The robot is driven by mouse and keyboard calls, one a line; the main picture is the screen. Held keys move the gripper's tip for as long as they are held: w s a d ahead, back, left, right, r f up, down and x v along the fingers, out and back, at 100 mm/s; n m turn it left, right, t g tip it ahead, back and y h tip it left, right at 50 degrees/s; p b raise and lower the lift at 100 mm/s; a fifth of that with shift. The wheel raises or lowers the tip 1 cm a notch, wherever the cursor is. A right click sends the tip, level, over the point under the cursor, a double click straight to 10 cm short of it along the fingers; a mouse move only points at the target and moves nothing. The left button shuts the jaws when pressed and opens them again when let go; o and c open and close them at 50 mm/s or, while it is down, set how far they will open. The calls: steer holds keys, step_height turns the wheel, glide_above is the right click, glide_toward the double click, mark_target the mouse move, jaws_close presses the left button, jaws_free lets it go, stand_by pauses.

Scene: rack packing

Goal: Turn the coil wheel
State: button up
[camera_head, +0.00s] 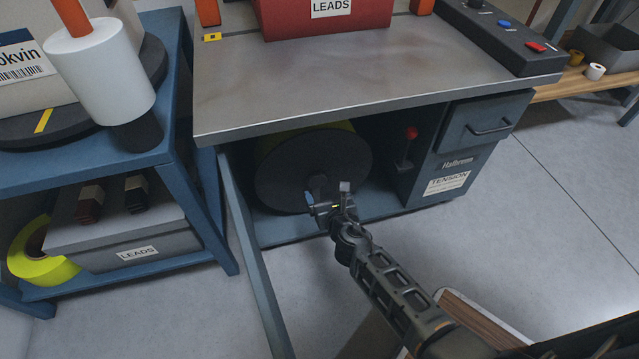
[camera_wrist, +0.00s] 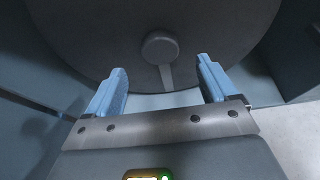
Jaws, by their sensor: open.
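The coil wheel (camera_head: 309,157) is a large dark disc under the workbench, with a yellow-green coil (camera_head: 290,136) behind it. In the wrist view the wheel (camera_wrist: 105,35) fills the upper part, with a round hub (camera_wrist: 160,47) at its middle and a pale strip below the hub. My gripper (camera_head: 328,196) is at the lower right of the wheel, partly in front of it. In the wrist view my gripper (camera_wrist: 163,88) is open, its blue fingers either side of the strip's lower end, with nothing gripped. Whether the fingers touch the wheel I cannot tell.
The bench top (camera_head: 350,75) overhangs the wheel. A lever with a red knob (camera_head: 411,133) and a drawer cabinet (camera_head: 464,155) stand to the right. A blue bench leg (camera_head: 255,265) is at the left. A blue shelf cart (camera_head: 185,185) stands further left.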

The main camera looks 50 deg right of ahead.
mark_target(317, 181)
steer(key=b+x, duration=0.2)
steer(key=x, duration=0.4)
steer(key=shift+w+d+f, duration=0.15)
steer(key=shift+w, duration=0.05)
steer(key=shift+c, duration=0.3)
steer(key=c, duration=1.4)
steer(key=shift+c, duration=0.2)
